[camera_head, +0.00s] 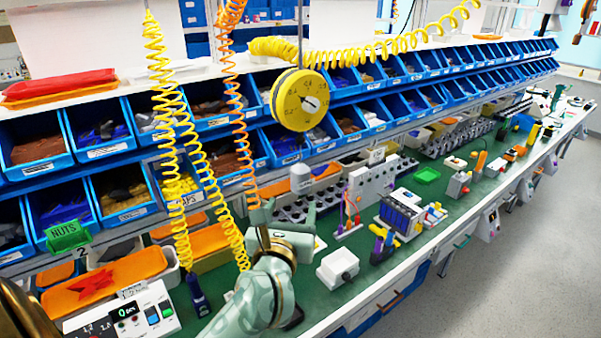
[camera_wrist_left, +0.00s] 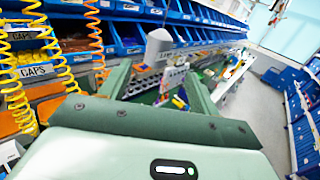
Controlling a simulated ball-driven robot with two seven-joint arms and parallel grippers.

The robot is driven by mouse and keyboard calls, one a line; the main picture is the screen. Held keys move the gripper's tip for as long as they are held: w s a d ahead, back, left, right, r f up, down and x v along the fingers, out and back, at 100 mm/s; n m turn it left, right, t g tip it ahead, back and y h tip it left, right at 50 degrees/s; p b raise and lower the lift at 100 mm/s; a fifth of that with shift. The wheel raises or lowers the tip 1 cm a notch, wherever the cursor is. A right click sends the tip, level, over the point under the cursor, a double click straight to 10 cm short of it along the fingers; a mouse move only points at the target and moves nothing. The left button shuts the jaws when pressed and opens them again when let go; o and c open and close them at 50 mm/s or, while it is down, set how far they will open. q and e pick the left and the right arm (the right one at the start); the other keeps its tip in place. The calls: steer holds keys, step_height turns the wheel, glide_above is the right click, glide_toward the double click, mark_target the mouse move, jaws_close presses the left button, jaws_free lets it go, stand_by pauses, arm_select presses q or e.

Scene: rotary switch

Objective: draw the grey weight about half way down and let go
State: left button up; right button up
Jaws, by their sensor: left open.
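The grey weight (camera_head: 300,178) is a small grey cylinder hanging below the round yellow dial (camera_head: 300,100) in the head view. In the left wrist view the weight (camera_wrist_left: 160,46) shows beyond the fingers, between their tips and a little above them. My left gripper (camera_head: 289,209) is open, with its fingers pointing up and away just below the weight. In the left wrist view the left gripper (camera_wrist_left: 158,74) has a wide gap with nothing gripped. The distance from fingertips to weight is hard to tell. My right gripper is not in view.
Yellow coiled cords (camera_head: 172,130) and an orange coiled cord (camera_head: 237,100) hang left of the weight. Blue bins (camera_head: 120,190) line the back. A grey panel (camera_head: 372,185) and a white box (camera_head: 338,268) stand right of my gripper on the green bench.

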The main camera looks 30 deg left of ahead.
mark_target(299, 181)
arm_select(q)
steer(key=p+x, duration=0.1)
steer(key=x, duration=1)
steer(key=shift+w+a+r+p, duration=0.1)
steer(key=shift+w+a+p, duration=0.1)
steer(key=shift+p, duration=0.15)
steer(key=shift+w+a, duration=0.3)
steer(key=shift+w, duration=0.3)
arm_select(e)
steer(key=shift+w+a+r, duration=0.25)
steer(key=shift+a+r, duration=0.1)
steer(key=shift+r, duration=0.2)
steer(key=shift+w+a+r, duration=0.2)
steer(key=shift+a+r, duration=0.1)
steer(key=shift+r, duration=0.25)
arm_select(q)
steer(key=shift+s+d, duration=0.1)
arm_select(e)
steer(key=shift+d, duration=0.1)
